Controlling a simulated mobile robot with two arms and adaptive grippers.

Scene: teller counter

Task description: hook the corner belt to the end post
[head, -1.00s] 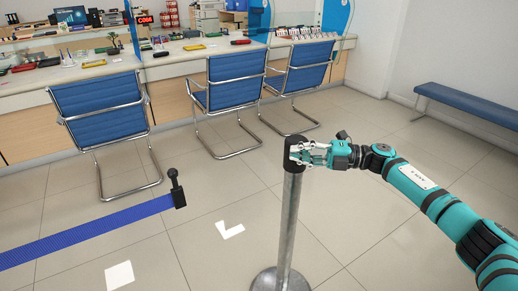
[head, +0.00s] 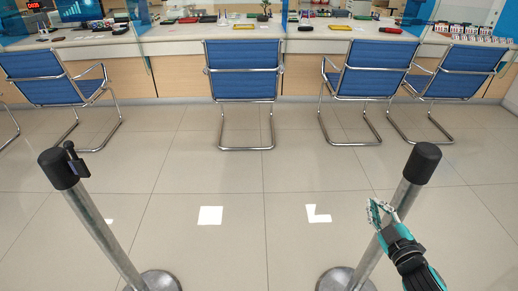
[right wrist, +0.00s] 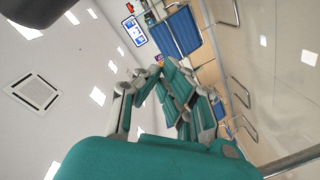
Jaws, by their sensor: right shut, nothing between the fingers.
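Two steel posts with black caps stand on the floor in the head view, a left post (head: 101,231) and a right post (head: 396,215). A small black belt clip (head: 76,160) sits at the right side of the left post's cap. No stretched belt shows between the posts. My right gripper (head: 376,208) is shut and empty, in front of the right post's shaft and below its cap; I cannot tell if it touches. Its fingers (right wrist: 157,70) also fill the middle of the right wrist view. My left gripper is not in view.
Several blue chairs (head: 243,70) stand along the teller counter (head: 180,50) at the back. The posts' round bases (head: 154,281) take up floor at the front. The tiled floor (head: 250,190) between posts and chairs is clear.

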